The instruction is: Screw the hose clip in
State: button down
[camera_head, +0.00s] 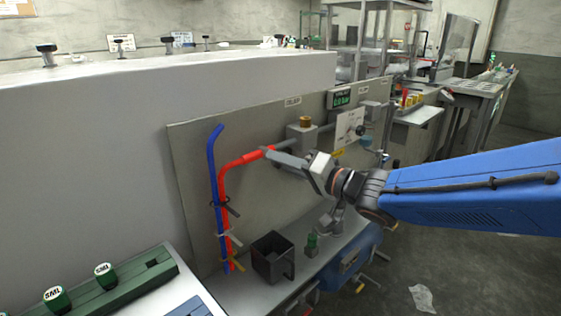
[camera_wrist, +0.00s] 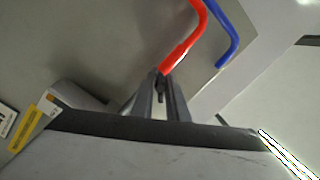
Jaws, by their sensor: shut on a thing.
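In the wrist view the red hose (camera_wrist: 185,40) ends just beyond my fingertips. A small dark piece, apparently the hose clip (camera_wrist: 160,88), sits between the fingers, and my gripper is shut on it. Most of the clip is hidden. A dark clip (camera_head: 222,206), a grey clip (camera_head: 230,238) and a yellow one (camera_head: 237,263) are lower on the hoses.
A blue hose (camera_head: 213,165) runs left of the red one. The panel (camera_head: 190,150) stands close behind my gripper. A brass-topped fitting (camera_head: 303,130) and a display (camera_head: 341,99) are to the right. Below are a black open box (camera_head: 272,258) and a green-topped part (camera_head: 312,242).

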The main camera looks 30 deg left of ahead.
jog(key=m, duration=0.4)
jog(key=shift+f+m+y, duration=0.1)
jog(key=shift+m+y, duration=0.2)
jog(key=shift+m+t, duration=0.4)
jog(key=shift+m, duration=1.8)
jog(key=c, duration=1.7)
grip_release()
jog(key=shift+c, duration=0.2)
jog(key=v, duration=1.7)
jog(key=shift+d, duration=0.25)
jog(key=shift+f, duration=0.1)
